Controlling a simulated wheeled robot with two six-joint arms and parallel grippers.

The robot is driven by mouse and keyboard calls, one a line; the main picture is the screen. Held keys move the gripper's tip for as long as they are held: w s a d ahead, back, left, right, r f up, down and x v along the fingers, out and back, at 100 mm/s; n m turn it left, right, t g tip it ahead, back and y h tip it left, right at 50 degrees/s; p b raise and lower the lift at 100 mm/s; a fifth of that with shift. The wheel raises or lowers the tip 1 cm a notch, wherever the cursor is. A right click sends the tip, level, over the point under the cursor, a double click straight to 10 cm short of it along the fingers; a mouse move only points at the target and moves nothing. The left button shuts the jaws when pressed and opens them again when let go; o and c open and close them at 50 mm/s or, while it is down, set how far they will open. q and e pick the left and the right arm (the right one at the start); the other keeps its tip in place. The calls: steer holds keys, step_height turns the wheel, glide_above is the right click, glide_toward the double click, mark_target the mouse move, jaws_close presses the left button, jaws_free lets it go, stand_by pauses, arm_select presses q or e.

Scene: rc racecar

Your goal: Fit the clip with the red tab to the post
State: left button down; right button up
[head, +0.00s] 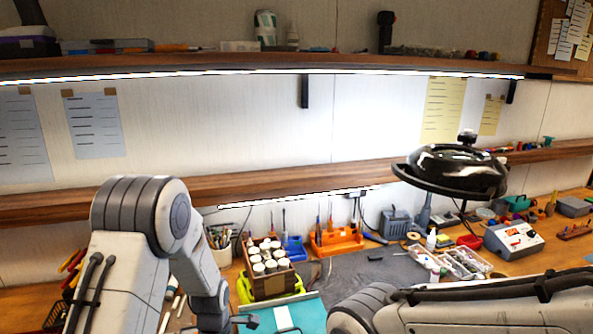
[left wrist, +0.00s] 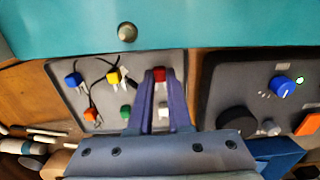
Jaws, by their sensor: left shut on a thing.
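In the left wrist view my left gripper (left wrist: 160,76) is shut on the clip with the red tab (left wrist: 160,73). The red tab shows between the fingertips, over the grey tray; the rest of that clip is hidden by the fingers. A round metal stud (left wrist: 127,32) stands on the teal surface ahead of the fingers, apart from them. I cannot tell whether this stud is the post. In the head view my left arm reaches down at the lower left, and its gripper is barely visible. My right gripper is out of view; only my right arm shows.
The grey tray (left wrist: 70,98) also holds clips with blue (left wrist: 73,79), yellow (left wrist: 113,76), orange (left wrist: 90,114), green (left wrist: 125,112) and white (left wrist: 163,112) tabs. A dark box with a blue knob (left wrist: 284,87) stands to its right. A wooden bottle rack (head: 266,284) stands behind the teal surface (head: 306,312).

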arm_select(q)
steer(key=shift+r, duration=0.2)
stand_by(0.3)
steer(key=shift+r+p, duration=1.7)
steer(key=shift+r, duration=0.2)
